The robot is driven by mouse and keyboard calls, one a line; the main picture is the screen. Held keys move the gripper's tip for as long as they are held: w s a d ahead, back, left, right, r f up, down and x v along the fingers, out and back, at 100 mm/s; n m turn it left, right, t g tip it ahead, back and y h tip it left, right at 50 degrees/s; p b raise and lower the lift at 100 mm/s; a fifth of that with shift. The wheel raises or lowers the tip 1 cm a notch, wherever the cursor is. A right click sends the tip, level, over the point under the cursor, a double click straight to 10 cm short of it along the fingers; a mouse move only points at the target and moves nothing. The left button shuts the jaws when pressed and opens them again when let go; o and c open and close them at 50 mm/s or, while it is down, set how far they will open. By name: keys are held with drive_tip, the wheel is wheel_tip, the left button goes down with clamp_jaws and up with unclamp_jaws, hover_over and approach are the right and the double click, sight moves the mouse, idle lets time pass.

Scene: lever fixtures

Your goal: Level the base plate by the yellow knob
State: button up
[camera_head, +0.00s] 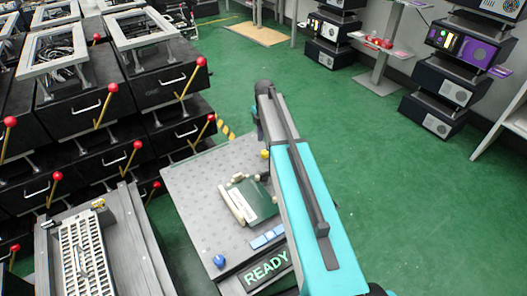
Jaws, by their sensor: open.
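The base plate (190,192) is a grey, dotted slab in the lower middle of the head view. From this view I cannot tell whether it is level. The yellow knob (264,154) is small and sits near the plate's far right edge, just left of my teal arm. A blue knob (219,261) stands at the plate's near left. A dark green block with beige rounded parts (252,200) sits on the plate. My arm crosses over the plate's right side and hides that part. My gripper does not show.
Blue blocks (268,237) and a READY sign (266,270) lie along the near side. A grey fixture with a white slotted panel (82,255) stands at lower left. Black drawer units with red-knobbed levers (188,80) fill the left. Green floor (400,190) is open at right.

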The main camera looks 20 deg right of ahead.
sight(265, 152)
drive_tip(key=shift+f, duration=3.05)
drive_tip(key=c, duration=1.1)
drive_tip(key=shift+r+m, duration=0.1)
drive_tip(key=shift+m, duration=0.3)
